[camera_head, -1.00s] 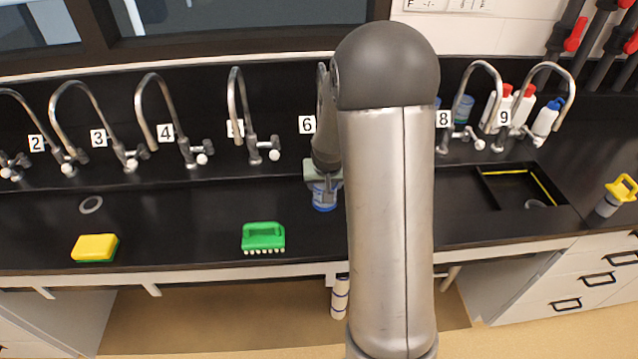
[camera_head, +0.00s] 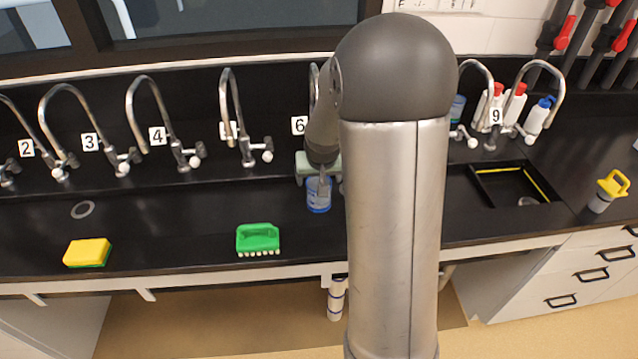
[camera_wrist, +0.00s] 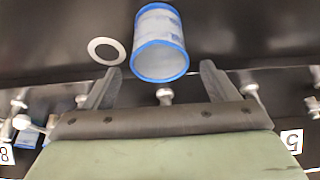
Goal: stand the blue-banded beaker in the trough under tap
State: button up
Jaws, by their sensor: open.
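The blue-banded beaker (camera_head: 318,197) stands on the black counter in front of tap 6. In the wrist view the beaker (camera_wrist: 161,42) is a pale, see-through cylinder with blue bands at both ends. My gripper (camera_head: 321,178) is over the beaker in the head view, partly hidden by my arm. In the wrist view my gripper (camera_wrist: 160,78) is open, with its fingers apart and the beaker just ahead of and between the tips. A black recessed trough (camera_head: 474,182) with a yellow strip lies in front of tap 9 (camera_head: 541,68).
A green brush (camera_head: 257,239) and a yellow sponge (camera_head: 87,252) lie to the left. A grey ring (camera_wrist: 107,51) lies beside the beaker. A yellow-handled object (camera_head: 611,188) stands right of the trough.

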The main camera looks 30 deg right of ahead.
jog(key=v, duration=0.7)
jog(key=s+a+n+g, duration=0.1)
jog(key=s+a, duration=0.3)
jog(key=s, duration=0.3)
jog(key=s+a+n+g+y, duration=0.1)
jog(key=s+a, duration=0.4)
jog(key=s, duration=0.3)
jog(key=s+a+n+g, duration=0.1)
jog(key=s+a, duration=0.3)
jog(key=s, duration=0.4)
jog(key=shift+a+n+y+b, duration=0.3)
jog(key=shift+a+n+b, duration=0.1)
jog(key=shift+n, duration=0.2)
jog(key=shift+s, duration=0.15)
